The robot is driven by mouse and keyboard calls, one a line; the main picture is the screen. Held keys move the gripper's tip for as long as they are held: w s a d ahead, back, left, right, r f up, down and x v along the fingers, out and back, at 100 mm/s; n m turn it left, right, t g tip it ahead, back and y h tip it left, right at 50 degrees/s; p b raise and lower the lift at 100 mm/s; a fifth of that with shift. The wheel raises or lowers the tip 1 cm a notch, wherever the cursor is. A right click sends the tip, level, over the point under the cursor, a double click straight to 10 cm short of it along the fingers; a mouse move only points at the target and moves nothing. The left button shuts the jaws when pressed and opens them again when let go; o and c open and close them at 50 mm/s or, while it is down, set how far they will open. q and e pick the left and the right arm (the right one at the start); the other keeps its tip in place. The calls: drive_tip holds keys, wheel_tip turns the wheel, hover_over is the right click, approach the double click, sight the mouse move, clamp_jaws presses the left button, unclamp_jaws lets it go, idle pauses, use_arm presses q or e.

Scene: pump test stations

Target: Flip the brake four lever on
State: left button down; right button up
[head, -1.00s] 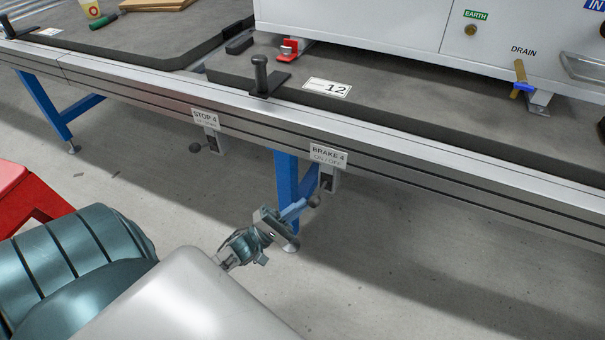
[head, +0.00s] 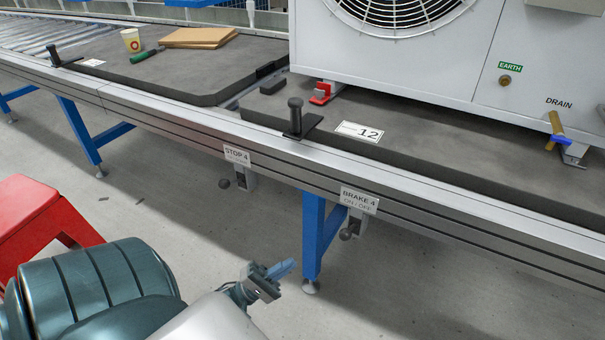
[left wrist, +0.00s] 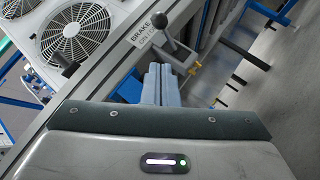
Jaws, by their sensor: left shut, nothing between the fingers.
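The brake four lever (head: 346,234) has a dark round knob and hangs from a small grey bracket under the conveyor's front rail, below the "BRAKE 4 ON - OFF" label (head: 360,200). In the head view its knob points down and to the left of the bracket. My left gripper (head: 284,268) is shut and empty, with blue fingers, left of and lower than the lever and apart from it. In the left wrist view the shut fingers (left wrist: 160,85) point toward the lever knob (left wrist: 159,20), with a gap between. My right gripper is out of view.
A similar lever (head: 225,183) hangs under the "STOP 4" label to the left. A blue leg (head: 313,235) stands just left of the brake lever. A white unit (head: 450,70) rests on the dark conveyor mat above. A red stand (head: 35,215) is at left.

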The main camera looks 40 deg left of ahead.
use_arm(q)
drive_tip(key=shift+s+a+f, duration=0.15)
drive_tip(key=shift+s+a, duration=0.1)
drive_tip(key=shift+s, duration=0.3)
drive_tip(key=shift+s+a+f, duration=0.15)
drive_tip(key=shift+s+a, duration=0.05)
drive_tip(key=shift+s, duration=0.3)
